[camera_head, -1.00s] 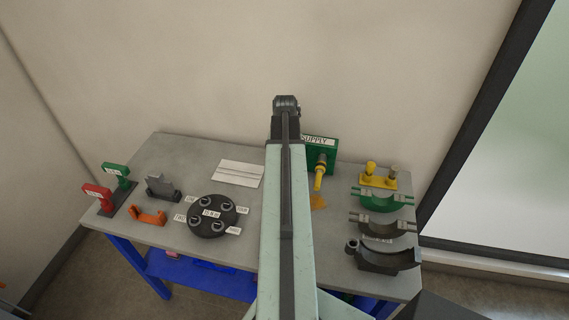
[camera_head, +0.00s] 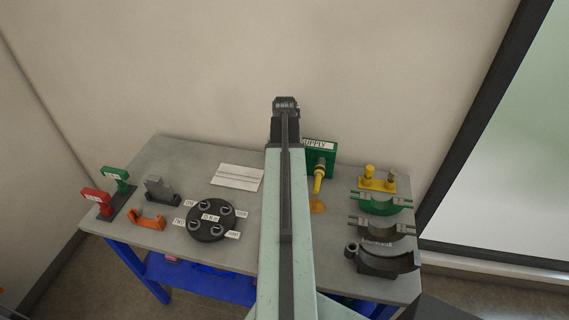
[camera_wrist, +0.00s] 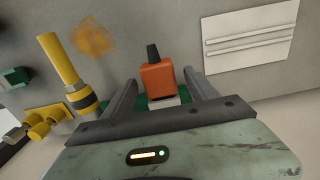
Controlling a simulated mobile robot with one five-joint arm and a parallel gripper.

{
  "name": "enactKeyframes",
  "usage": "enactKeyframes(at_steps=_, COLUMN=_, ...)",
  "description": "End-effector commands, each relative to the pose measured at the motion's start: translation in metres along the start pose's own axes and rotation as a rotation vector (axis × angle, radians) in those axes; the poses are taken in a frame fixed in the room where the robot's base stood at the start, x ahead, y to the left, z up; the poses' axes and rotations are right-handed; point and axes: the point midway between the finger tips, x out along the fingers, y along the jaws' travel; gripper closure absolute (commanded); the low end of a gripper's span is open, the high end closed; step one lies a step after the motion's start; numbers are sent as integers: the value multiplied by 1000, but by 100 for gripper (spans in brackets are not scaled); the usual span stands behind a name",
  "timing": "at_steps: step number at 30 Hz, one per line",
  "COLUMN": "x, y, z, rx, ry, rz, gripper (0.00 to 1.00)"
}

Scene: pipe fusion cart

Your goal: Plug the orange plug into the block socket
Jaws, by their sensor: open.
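The orange plug (camera_wrist: 157,84), an orange body with a black end, shows in the wrist view. It lies between the two fingers of my gripper (camera_wrist: 159,80), which is open with a finger on each side. I cannot tell whether the fingers touch it. A green block (camera_head: 321,160) with a SUPPLY label stands at the table's back, partly behind my arm in the head view. Its green and a pale patch show behind the plug in the wrist view (camera_wrist: 142,104). I cannot make out the block socket.
A yellow pipe fitting (camera_wrist: 62,65) stands left of my gripper in the wrist view. A white panel (camera_head: 237,178), black round hub (camera_head: 213,221), orange bracket (camera_head: 147,222) and red and green tags are left of my arm. Green and dark clamps (camera_head: 380,205) are right.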

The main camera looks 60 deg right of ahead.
Motion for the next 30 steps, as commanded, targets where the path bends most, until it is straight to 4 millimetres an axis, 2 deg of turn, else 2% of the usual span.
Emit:
enactKeyframes(at_steps=5, x=-24, y=0, z=0, rx=0, ry=0, rz=0, gripper=33)
enactKeyframes(at_steps=12, x=-69, y=0, z=0, rx=0, ry=0, rz=0, gripper=33)
enactKeyframes(at_steps=14, x=-76, y=0, z=0, rx=0, ry=0, rz=0, gripper=33)
enactKeyframes(at_steps=30, x=-76, y=0, z=0, rx=0, ry=0, rz=0, gripper=33)
